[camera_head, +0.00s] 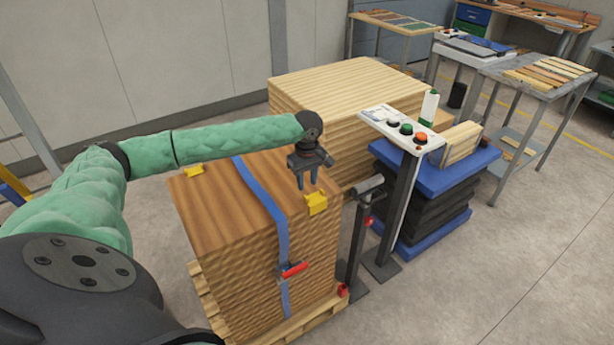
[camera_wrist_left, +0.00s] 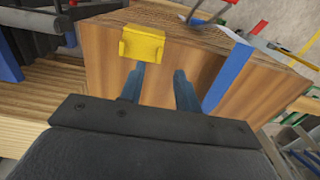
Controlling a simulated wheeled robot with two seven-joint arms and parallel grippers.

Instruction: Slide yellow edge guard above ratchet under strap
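A yellow edge guard (camera_head: 316,203) sits on the top front edge of the strapped wood stack (camera_head: 215,205), right of the blue strap (camera_head: 262,198). A second yellow guard (camera_head: 194,170) lies at the stack's back left edge. The ratchet (camera_head: 291,271) with its red handle hangs on the strap at the front face. My left gripper (camera_head: 307,186) is open and empty just above the stack top, behind the nearer guard. In the left wrist view the guard (camera_wrist_left: 143,45) is just beyond the fingertips, and the strap (camera_wrist_left: 229,78) is to their right. My right gripper is out of view.
A grey post (camera_head: 357,235) stands close to the stack's right side, with a control panel stand (camera_head: 402,205) beyond it. A paler wood stack (camera_head: 345,95) is behind. A blue lift table (camera_head: 440,178) is to the right. The floor at front right is clear.

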